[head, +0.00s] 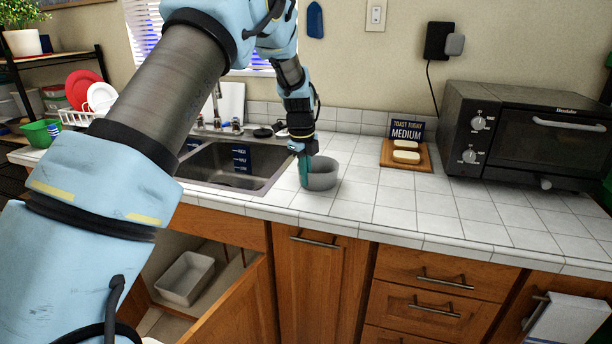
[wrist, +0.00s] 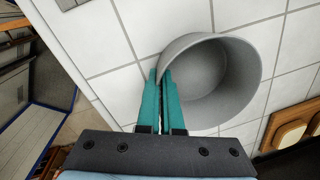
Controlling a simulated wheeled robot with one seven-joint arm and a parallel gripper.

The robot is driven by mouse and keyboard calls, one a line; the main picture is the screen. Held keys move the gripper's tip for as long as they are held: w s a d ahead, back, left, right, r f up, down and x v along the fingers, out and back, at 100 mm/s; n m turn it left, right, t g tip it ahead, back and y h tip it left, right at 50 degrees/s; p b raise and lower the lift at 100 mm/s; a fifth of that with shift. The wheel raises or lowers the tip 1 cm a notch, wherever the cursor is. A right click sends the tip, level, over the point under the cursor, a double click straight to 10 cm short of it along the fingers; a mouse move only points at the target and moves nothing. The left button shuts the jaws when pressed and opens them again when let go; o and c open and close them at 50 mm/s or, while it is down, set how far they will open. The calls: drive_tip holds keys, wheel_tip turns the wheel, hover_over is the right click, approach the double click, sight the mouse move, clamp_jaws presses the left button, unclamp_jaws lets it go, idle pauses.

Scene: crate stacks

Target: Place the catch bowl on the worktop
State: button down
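The catch bowl is a plain grey round bowl (head: 322,176) at the worktop, just right of the sink. In the wrist view the bowl (wrist: 225,85) is empty and its opening faces the camera. The worktop (head: 390,200) is white tile. My gripper (head: 304,180) points down at the bowl's left side. In the wrist view its teal fingers (wrist: 163,85) are close together on the bowl's near-left rim, with the wall between them. The bowl appears upright and low over or on the tiles; I cannot tell whether its base touches.
The sink (head: 235,165) is left of the bowl. A board with bread (head: 420,166) and a toaster oven (head: 525,135) stand to the right. Free tiles lie in front of the board. A lower cabinet door (head: 235,305) stands open, with a white bin (head: 185,278) inside.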

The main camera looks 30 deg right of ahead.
drive_tip(key=c, duration=1.1)
unclamp_jaws()
drive_tip(key=r+b, duration=0.1)
drive_tip(key=r, duration=0.3)
drive_tip(key=a+r+b, duration=0.1)
drive_tip(key=r, duration=0.7)
drive_tip(key=shift+s+a+b, duration=0.2)
drive_tip(key=shift+s+b, duration=0.15)
drive_tip(key=shift+b, duration=0.05)
drive_tip(key=s+a+f+n, duration=0.1)
drive_tip(key=a+f+n, duration=0.1)
drive_tip(key=a+n, duration=0.8)
drive_tip(key=s+a+f+n, duration=0.15)
drive_tip(key=a+n, duration=0.35)
drive_tip(key=a, duration=0.9)
drive_tip(key=s+a+f+n, duration=0.1)
drive_tip(key=s+a+n, duration=0.3)
drive_tip(key=a+n, duration=0.1)
drive_tip(key=s+a+f+n, duration=0.2)
drive_tip(key=s+a+n, duration=0.3)
drive_tip(key=s+a+f+n+t+y, duration=0.1)
drive_tip(key=s+a+n, duration=0.3)
drive_tip(key=a, duration=0.1)
drive_tip(key=shift+s+a+f+n, duration=0.1)
drive_tip(key=shift+s+f+n, duration=0.15)
drive_tip(key=shift+f+n, duration=0.15)
